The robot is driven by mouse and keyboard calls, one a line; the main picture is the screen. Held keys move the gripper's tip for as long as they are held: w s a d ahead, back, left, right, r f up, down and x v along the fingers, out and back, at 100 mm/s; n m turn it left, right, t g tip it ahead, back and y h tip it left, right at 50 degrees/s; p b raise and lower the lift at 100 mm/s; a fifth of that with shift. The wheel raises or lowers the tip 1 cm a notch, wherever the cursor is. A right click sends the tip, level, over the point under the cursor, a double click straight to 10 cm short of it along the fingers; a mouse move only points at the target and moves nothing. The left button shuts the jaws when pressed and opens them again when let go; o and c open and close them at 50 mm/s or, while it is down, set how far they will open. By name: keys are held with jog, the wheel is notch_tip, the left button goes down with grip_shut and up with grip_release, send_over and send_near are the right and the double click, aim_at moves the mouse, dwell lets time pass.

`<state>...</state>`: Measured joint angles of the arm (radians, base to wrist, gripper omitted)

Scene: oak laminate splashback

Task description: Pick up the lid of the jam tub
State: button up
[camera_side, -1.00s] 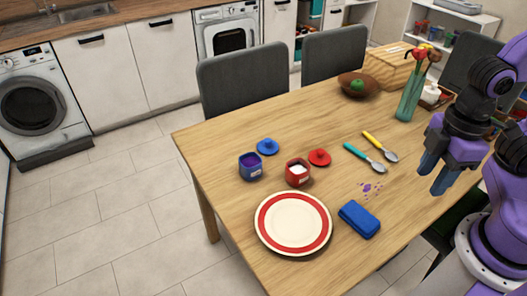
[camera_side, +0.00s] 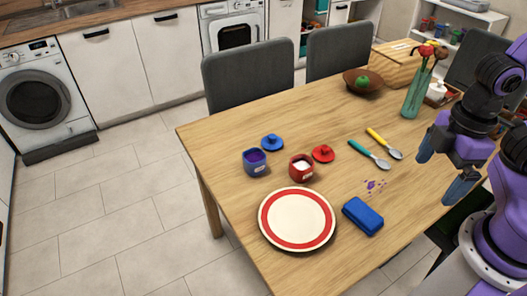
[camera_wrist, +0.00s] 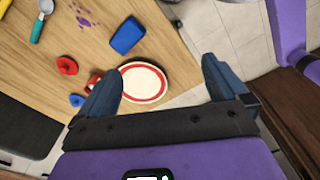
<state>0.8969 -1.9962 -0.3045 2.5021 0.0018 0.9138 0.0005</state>
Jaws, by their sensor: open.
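A blue tub (camera_side: 256,163) with purple contents and a red tub (camera_side: 301,167) with white contents stand open on the table. A blue knobbed lid (camera_side: 272,142) lies behind the blue tub, and a red knobbed lid (camera_side: 323,153) lies beside the red tub. Both lids also show in the wrist view, the red one (camera_wrist: 67,65) above the blue one (camera_wrist: 77,100). The blue tub is not clear there; my left-hand finger covers part of that area. My gripper (camera_side: 439,177) is open and empty above the table's right side, well away from both lids. Its fingers show in the wrist view (camera_wrist: 160,78).
A red-rimmed plate (camera_side: 297,219) and a blue sponge (camera_side: 363,216) lie in front. Purple spots (camera_side: 374,186), a teal spoon (camera_side: 370,154) and a yellow spoon (camera_side: 385,143) lie between my gripper and the lids. A vase (camera_side: 415,95) and bowl (camera_side: 363,82) stand farther back.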

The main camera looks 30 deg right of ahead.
jog(key=w+a+m+t, duration=0.1)
jog(key=w+a+m, duration=0.4)
jog(key=w, duration=0.6)
jog(key=m+t+h, duration=0.2)
jog(key=m+t, duration=0.1)
jog(key=m, duration=0.8)
send_over(272, 136)
jog(key=s+a, duration=0.3)
jog(key=s, duration=0.3)
notch_tip(272, 136, down, 12)
jog(key=x, duration=1.1)
jog(key=shift+d+f, duration=0.15)
jog(key=shift+d, duration=0.1)
jog(key=shift+x, duration=2.75)
jog(key=shift+d, duration=0.2)
jog(key=c, duration=0.9)
